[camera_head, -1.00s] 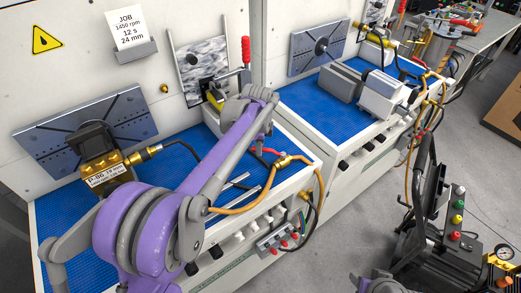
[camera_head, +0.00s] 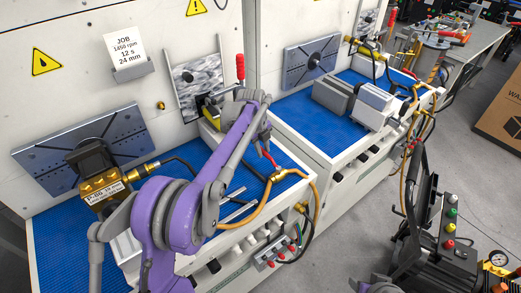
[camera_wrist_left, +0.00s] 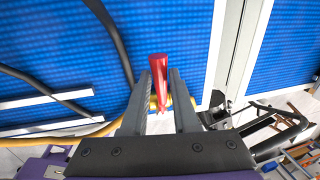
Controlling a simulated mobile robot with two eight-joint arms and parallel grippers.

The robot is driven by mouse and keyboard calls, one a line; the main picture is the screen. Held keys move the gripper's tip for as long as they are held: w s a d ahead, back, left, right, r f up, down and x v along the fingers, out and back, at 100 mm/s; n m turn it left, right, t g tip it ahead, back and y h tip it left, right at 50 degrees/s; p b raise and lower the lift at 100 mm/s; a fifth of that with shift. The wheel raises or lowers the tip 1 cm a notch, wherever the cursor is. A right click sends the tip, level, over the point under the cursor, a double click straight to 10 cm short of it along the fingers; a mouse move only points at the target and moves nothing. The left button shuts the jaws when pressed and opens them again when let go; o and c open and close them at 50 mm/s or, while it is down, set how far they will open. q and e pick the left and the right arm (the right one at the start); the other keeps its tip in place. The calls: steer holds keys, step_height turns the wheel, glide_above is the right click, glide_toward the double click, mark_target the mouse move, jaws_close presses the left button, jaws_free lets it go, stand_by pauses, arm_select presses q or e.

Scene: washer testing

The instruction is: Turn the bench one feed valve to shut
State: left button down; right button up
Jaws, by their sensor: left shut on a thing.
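The feed valve (camera_head: 281,175) of bench one is a brass fitting at the front right edge of the near bench's blue top, joined to a yellow hose. Its red lever (camera_head: 269,159) slants up and left from the brass body toward my left gripper (camera_head: 263,143). In the left wrist view, the red lever (camera_wrist_left: 160,75) stands between the two dark fingers of the left gripper (camera_wrist_left: 160,95), which are shut on it. The brass body is mostly hidden there behind the lever and fingers. My right gripper is not in view.
A brass pump (camera_head: 103,189) with a label sits at the left of the near bench. A red-handled clamp (camera_head: 240,68) stands behind my left arm. Metal strips lie on the blue mat (camera_head: 185,150). A black cart (camera_head: 440,225) with colored buttons stands at the right.

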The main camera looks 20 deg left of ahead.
arm_select(q)
steer(key=shift+w+d+m, duration=0.1)
steer(key=shift+w+m, duration=0.1)
steer(key=shift+m, duration=0.1)
stand_by(0.4)
steer(key=c, duration=0.7)
jaws_free()
steer(key=r, duration=0.3)
steer(key=s+a+r, duration=0.1)
steer(key=r, duration=0.6)
steer(key=shift+s+a+r+p, duration=0.15)
steer(key=shift+s+r+p, duration=0.15)
steer(key=shift+s+p, duration=0.05)
